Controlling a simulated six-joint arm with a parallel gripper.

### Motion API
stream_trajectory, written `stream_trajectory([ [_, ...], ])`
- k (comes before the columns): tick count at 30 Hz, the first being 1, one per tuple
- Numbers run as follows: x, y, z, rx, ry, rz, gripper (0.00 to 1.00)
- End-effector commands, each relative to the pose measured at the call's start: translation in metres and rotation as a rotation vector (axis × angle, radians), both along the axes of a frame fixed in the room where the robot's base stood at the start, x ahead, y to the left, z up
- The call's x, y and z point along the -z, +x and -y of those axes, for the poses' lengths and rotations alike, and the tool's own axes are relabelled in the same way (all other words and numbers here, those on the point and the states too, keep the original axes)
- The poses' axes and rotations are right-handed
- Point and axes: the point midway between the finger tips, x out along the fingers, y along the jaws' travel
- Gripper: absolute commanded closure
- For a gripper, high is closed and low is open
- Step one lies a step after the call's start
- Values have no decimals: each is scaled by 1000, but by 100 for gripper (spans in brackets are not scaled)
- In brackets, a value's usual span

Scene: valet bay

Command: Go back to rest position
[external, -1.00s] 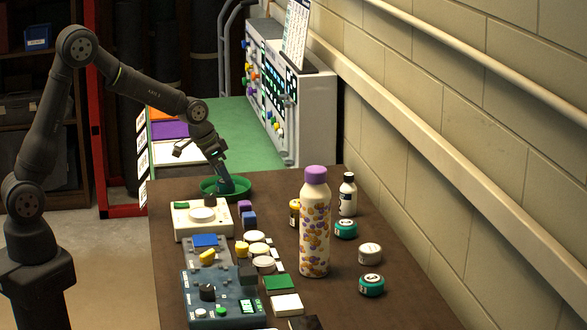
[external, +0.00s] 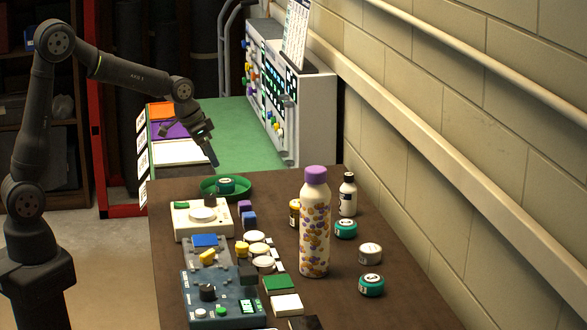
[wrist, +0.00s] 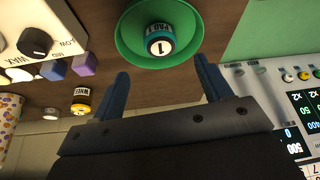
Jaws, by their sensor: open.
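My gripper (external: 209,152) is open and empty. It hangs in the air above the far end of the brown table, over the green bowl (external: 204,188). A small teal-banded jar (external: 226,185) sits inside the bowl. In the wrist view, my gripper's two blue fingers (wrist: 162,80) stand wide apart. The jar (wrist: 160,42) shows there within the green bowl (wrist: 128,44), beyond the fingertips and apart from them.
A tall bottle with a purple cap (external: 315,225) stands on the table. A white scale-like device (external: 188,222), a blue control box (external: 195,310) and several small jars and blocks stand nearby. A grey panel machine (external: 318,115) and a wall border the right side.

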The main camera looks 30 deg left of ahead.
Motion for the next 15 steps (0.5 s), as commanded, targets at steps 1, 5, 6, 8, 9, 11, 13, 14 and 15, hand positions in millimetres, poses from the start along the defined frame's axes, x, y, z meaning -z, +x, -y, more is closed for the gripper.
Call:
stream_trajectory([
  [1,-11,-3,-2,0,-2,4,29],
  [5,-9,-4,-3,-1,2,-5,29],
  [6,-1,-2,-1,0,3,-5,29],
  [8,10,2,2,0,3,-5,29],
  [9,16,4,4,0,2,-5,29],
  [11,27,8,6,0,2,-5,29],
  [13,39,12,9,0,2,-4,29],
  [14,43,14,10,0,2,-4,29],
  [15,50,16,12,0,1,-3,29],
])
